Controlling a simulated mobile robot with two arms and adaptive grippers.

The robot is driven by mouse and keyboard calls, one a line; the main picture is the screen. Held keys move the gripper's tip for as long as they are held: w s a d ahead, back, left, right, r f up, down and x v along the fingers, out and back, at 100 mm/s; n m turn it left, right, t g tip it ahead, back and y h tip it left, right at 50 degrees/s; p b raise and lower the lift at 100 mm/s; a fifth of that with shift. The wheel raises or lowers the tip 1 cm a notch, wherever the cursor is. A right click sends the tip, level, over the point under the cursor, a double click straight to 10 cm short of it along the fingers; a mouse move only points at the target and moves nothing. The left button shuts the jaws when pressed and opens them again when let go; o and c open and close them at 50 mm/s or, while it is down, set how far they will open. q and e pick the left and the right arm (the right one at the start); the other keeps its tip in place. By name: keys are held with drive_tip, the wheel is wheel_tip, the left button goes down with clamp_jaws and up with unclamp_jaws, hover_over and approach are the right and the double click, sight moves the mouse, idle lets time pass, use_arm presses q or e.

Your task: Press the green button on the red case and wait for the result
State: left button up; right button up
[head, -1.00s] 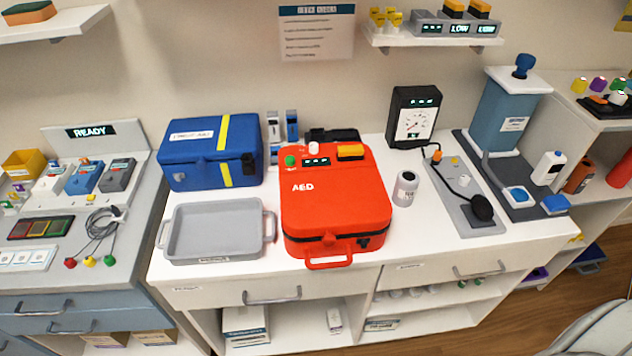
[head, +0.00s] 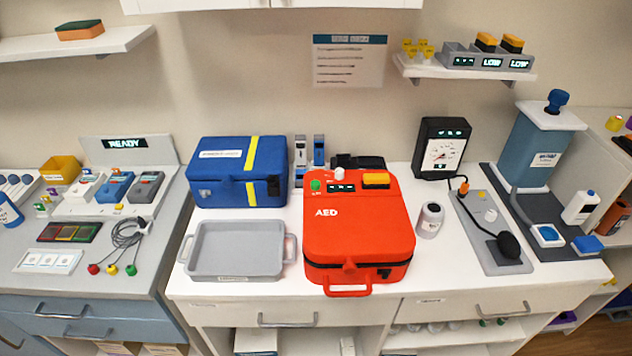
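The red case (head: 358,235), marked AED, lies closed on the white counter with its handle toward the front edge. The green button (head: 315,186) is on the upper left of its top face. Beside it are a small dark display (head: 341,188), a white knob above that, and an orange block (head: 376,180) to the right. The display's characters are too small to read. Neither of my grippers shows in the head view, and nothing touches the case or covers the button.
A grey tray (head: 238,276) stands left of the case, with a blue case (head: 240,165) behind it. A grey-white jar (head: 430,220) stands close on the right. A gauge box (head: 442,147) and a blue dispenser (head: 535,150) are further right.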

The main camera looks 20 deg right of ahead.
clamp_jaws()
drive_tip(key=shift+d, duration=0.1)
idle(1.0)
